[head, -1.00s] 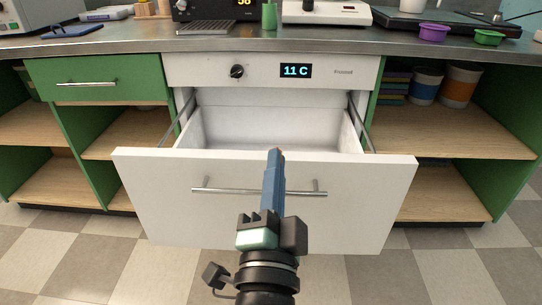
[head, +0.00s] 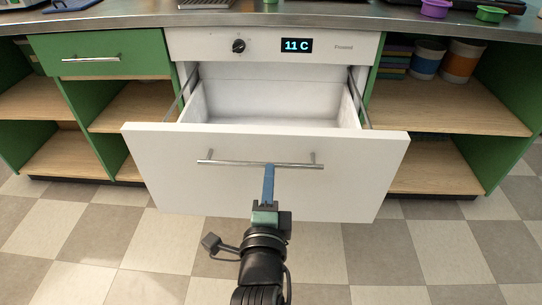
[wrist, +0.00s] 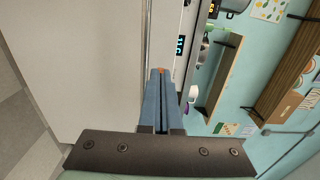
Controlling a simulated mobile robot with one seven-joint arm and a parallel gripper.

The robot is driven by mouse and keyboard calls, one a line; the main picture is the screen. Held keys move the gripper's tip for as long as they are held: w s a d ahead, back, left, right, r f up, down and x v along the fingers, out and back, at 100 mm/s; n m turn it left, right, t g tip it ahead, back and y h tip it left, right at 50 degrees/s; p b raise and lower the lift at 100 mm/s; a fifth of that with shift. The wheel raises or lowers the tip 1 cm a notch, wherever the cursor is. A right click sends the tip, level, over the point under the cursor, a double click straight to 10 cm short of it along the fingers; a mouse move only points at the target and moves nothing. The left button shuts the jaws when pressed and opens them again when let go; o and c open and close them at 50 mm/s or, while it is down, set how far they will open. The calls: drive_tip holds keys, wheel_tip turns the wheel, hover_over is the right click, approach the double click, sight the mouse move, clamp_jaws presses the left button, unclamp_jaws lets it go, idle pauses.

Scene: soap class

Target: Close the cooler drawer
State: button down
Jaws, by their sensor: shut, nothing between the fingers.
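The white cooler drawer (head: 165,178) is pulled out below a panel with a knob and an 11 C display (head: 297,45). Its white inside (head: 270,103) looks empty. A metal bar handle (head: 230,163) runs across its front. My gripper (head: 269,170) is in front of the drawer front, its blue fingers pressed together with nothing between them. The fingertips overlap the right half of the handle in the head view; I cannot tell whether they touch it. In the wrist view, the shut fingers (wrist: 160,80) point along the large pale drawer front (wrist: 85,60).
A green closed drawer (head: 100,55) and open wooden shelves (head: 45,97) are at the left. More shelves (head: 440,105) with tubs are at the right. The steel counter (head: 130,22) runs above. The checkered floor (head: 400,260) in front is clear.

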sight(272, 144)
drive_tip(key=shift+w+b, duration=0.95)
drive_tip(key=shift+w, duration=2.25)
